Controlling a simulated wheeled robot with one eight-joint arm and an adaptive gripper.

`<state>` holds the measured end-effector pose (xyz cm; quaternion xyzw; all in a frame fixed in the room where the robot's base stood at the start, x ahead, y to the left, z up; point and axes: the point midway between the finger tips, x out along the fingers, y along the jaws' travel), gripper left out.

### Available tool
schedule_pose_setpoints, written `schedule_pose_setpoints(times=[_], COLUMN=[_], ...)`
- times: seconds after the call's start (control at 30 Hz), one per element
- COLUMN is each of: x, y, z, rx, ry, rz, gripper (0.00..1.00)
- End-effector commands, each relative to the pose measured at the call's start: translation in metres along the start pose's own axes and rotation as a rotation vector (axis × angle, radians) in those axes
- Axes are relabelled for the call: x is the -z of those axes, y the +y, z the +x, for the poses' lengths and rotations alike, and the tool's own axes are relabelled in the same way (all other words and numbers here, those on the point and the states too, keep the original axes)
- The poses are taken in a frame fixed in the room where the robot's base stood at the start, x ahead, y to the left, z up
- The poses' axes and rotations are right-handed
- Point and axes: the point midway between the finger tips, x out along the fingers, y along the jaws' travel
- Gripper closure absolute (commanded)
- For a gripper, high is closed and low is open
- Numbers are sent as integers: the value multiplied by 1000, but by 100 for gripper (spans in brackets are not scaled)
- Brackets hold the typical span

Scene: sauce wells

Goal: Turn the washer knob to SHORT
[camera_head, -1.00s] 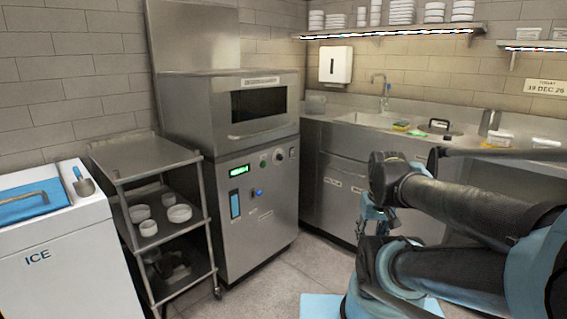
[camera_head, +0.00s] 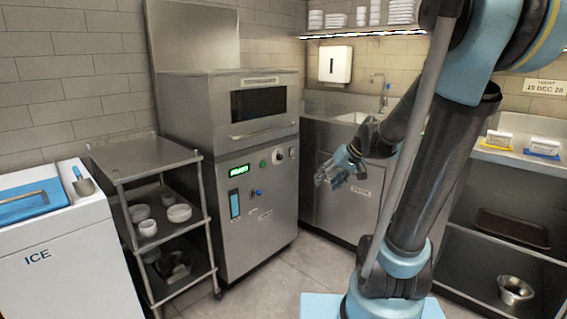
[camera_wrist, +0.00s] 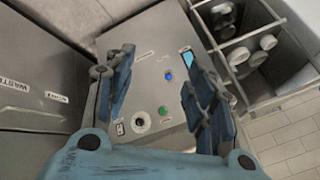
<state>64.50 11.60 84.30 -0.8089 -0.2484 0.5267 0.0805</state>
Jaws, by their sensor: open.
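The washer (camera_head: 262,215) is a tall stainless machine with a hood, left of centre in the head view. The round knob also shows in the wrist view (camera_wrist: 140,122), low between the fingers. The knob's setting is too small to read. My gripper (camera_head: 330,178) is open and empty, to the right of the panel and apart from it. In the wrist view its blue fingers (camera_wrist: 158,80) frame the panel.
A wheeled steel cart (camera_head: 143,159) with white bowls stands left of the washer, beside an ice chest (camera_head: 60,245). A sink counter (camera_head: 336,187) is behind my gripper to the right. The floor (camera_head: 270,275) before the washer is clear.

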Motion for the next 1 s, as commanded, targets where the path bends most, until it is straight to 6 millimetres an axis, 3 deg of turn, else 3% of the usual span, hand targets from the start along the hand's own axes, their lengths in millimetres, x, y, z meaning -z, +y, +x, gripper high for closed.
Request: schedule_pose_setpoints(times=[0.1,0.5,1.0], x=[36,141,240], y=[-1,3,36], z=[14,63,138], rx=[60,243,425], ry=[45,211,452], rz=[-19,-78,-124], gripper=[50,50,50])
